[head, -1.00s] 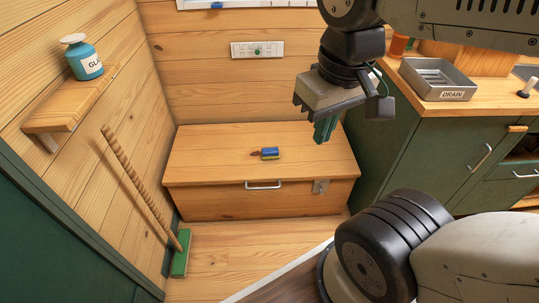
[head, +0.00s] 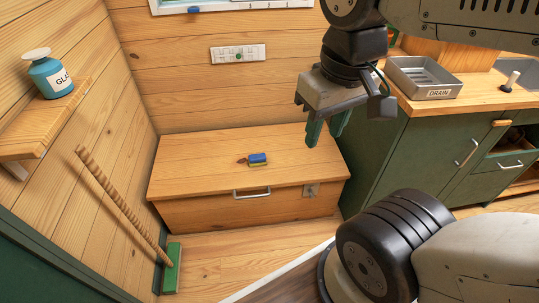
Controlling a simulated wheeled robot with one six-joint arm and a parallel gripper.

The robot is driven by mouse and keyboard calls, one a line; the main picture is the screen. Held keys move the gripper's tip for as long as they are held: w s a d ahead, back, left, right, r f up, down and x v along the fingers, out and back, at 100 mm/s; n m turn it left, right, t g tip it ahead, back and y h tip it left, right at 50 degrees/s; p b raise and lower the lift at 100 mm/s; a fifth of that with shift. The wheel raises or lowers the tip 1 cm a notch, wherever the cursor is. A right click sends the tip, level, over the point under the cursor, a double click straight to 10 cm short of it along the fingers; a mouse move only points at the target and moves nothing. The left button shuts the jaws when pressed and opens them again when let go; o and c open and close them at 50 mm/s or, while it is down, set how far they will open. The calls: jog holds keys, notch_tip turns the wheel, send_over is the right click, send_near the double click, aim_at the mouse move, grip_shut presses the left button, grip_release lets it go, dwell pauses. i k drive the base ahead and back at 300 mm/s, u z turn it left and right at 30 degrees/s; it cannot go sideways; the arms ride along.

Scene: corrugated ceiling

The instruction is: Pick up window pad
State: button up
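I cannot tell for sure which is the window pad. My gripper (head: 324,138) hangs fingers down, to the right of the pad in the picture and apart from it. Its green fingers are spread with nothing between them.
A shelf (head: 30,125) at left holds a blue bottle (head: 50,76). A broom (head: 172,268) leans on the left wall. A counter with a metal drain tray (head: 425,78) stands at right. The rest of the chest lid is clear.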

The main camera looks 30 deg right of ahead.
aim_at(255, 160)
jog(key=z, duration=0.7)
jog(key=i, duration=1.15)
jog(key=u, duration=0.05)
